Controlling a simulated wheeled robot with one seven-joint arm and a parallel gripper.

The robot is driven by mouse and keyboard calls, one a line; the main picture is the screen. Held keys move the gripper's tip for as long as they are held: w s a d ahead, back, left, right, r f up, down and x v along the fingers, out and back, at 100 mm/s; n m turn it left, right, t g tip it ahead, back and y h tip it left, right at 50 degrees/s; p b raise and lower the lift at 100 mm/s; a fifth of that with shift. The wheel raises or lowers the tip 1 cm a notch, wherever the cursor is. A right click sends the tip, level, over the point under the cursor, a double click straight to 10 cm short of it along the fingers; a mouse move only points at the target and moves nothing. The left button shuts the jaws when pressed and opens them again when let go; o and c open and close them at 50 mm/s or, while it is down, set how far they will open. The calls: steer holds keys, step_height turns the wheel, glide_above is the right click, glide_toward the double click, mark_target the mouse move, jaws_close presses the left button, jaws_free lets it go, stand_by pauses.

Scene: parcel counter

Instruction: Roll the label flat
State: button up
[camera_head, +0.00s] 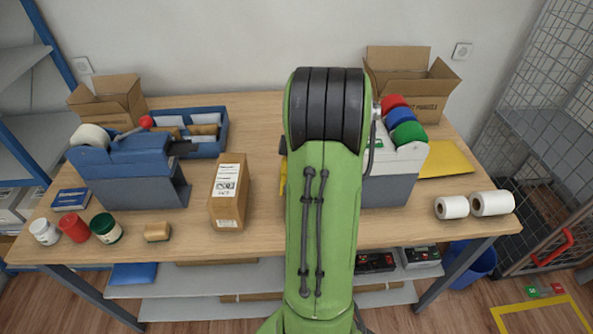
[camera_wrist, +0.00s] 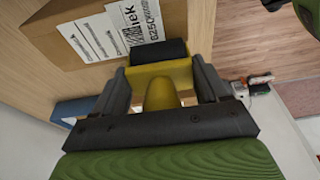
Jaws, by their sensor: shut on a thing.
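The parcel (camera_head: 228,208) is a brown box standing on the counter left of my arm. Its white printed label (camera_head: 226,188) lies on the top; it also shows in the wrist view (camera_wrist: 90,36). My gripper (camera_wrist: 160,80) is shut on a yellow hand roller (camera_wrist: 178,72) with a black roller head (camera_wrist: 160,50). In the wrist view the head overlaps the label's near edge; I cannot tell whether they touch. In the head view my arm hides the gripper, and a bit of yellow shows right of the parcel, apart from it.
A blue-grey tape dispenser (camera_head: 130,170) stands at the left, with jars and a sponge (camera_head: 157,232) along the front edge. A white-grey machine with coloured rolls (camera_head: 395,165) stands right of my arm. White paper rolls (camera_head: 490,204) lie at the right. Counter immediately left of the parcel is clear.

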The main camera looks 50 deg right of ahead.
steer(key=shift+d+r+p, duration=0.1)
steer(key=shift+r+p, duration=0.2)
steer(key=shift+r, duration=0.1)
steer(key=shift+w+d+p, duration=0.5)
steer(key=shift+d, duration=0.15)
steer(key=shift+f+b, duration=0.4)
steer(key=shift+s, duration=0.15)
steer(key=shift+s+d, duration=0.5)
steer(key=shift+s, duration=0.1)
steer(key=shift+s+d, duration=0.55)
steer(key=shift+s, duration=0.15)
